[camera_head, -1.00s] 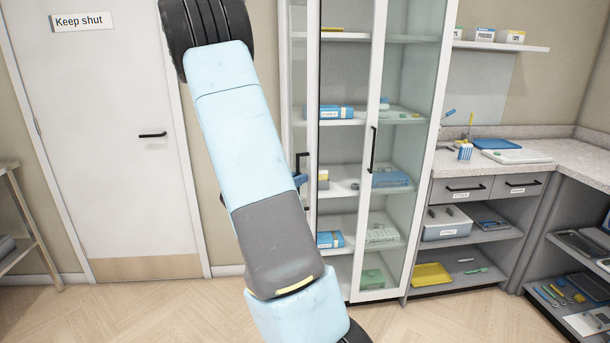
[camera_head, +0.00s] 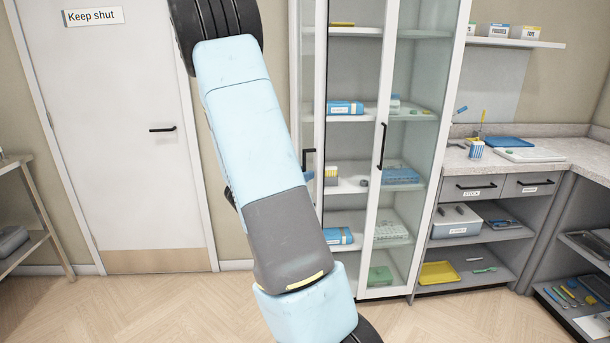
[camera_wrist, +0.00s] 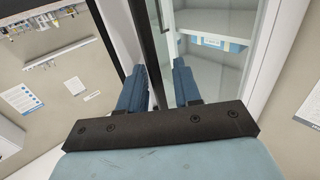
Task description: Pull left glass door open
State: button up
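The tall cabinet has a left glass door (camera_head: 308,95) that stands swung out and looks narrow in the head view, with shelves showing unglazed beside it. Its black handle (camera_head: 306,161) is just right of my arm. The right glass door (camera_head: 411,150) looks closed, with its own black handle (camera_head: 382,146). In the wrist view my gripper (camera_wrist: 157,78) is open, its two blue fingers apart. A dark upright strip (camera_wrist: 147,45) appears between the fingers; I cannot tell whether they touch it. In the head view my arm mostly hides the gripper.
Blue boxes (camera_head: 345,108) and other supplies stand on the cabinet shelves. A counter with drawers (camera_head: 480,188) is to the right. A closed white door (camera_head: 130,130) and a metal rack (camera_head: 35,238) are to the left. The wooden floor (camera_head: 160,310) in front is clear.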

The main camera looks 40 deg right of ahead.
jog(key=a, duration=1.3)
jog(key=shift+s+a, duration=0.2)
jog(key=shift+a, duration=0.05)
